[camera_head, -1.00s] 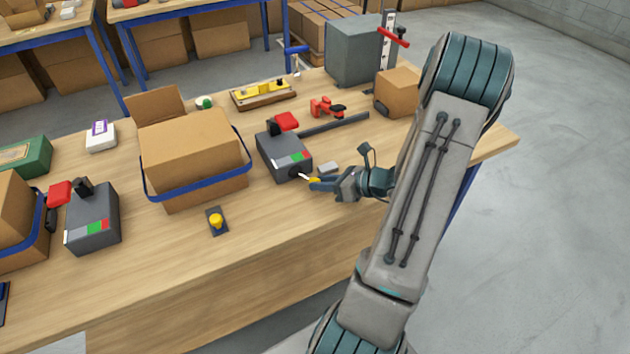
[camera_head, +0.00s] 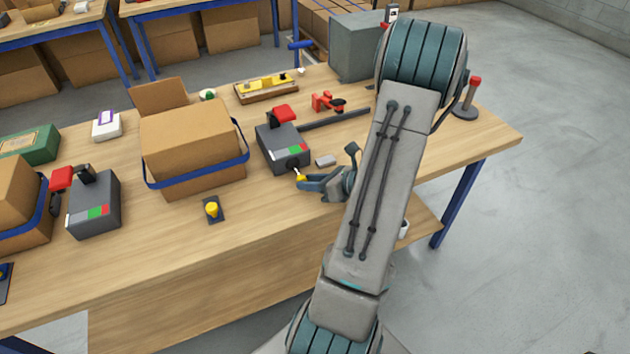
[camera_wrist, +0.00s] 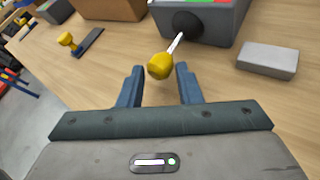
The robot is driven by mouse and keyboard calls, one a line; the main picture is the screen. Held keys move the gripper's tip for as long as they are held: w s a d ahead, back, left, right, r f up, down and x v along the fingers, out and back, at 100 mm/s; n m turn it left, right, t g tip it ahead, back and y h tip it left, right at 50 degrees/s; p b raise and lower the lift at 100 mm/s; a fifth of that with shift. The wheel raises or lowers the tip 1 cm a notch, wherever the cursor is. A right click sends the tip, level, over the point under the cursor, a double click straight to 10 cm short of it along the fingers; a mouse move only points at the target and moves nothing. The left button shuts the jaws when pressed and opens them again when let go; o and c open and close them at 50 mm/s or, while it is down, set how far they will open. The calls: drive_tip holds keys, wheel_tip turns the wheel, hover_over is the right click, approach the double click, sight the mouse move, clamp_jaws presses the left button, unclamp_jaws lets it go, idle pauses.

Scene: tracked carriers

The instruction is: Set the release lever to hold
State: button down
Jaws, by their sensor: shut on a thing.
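A dark grey box (camera_head: 283,150) with a red part on top and a green and red marking stands on the table, right of the strapped carton. A short lever with a pale shaft and a yellow knob (camera_wrist: 160,66) comes out of a black round hub (camera_wrist: 187,24) on its near face. In the wrist view the lever slants down and left from the hub.
A small grey block (camera_head: 326,161) lies close right of the box. A yellow knob on a dark plate (camera_head: 213,210) lies to the left. Bare tabletop lies in front.

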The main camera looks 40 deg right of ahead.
drive_tip(key=shift+w+a, duration=0.2)
drive_tip(key=shift+a, duration=0.55)
drive_tip(key=c, duration=1.2)
unclamp_jaws()
drive_tip(key=shift+a, duration=0.1)
drive_tip(key=shift+w+a+n, duration=0.3)
drive_tip(key=shift+a, duration=0.05)
drive_tip(key=shift+d, duration=0.3)
drive_tip(key=shift+s+d, duration=0.15)
drive_tip(key=shift+s, duration=0.05)
drive_tip(key=shift+s, duration=0.1)
drive_tip(key=v, duration=1.3)
drive_tip(key=shift+s+d, duration=0.15)
drive_tip(key=shift+d, duration=0.25)
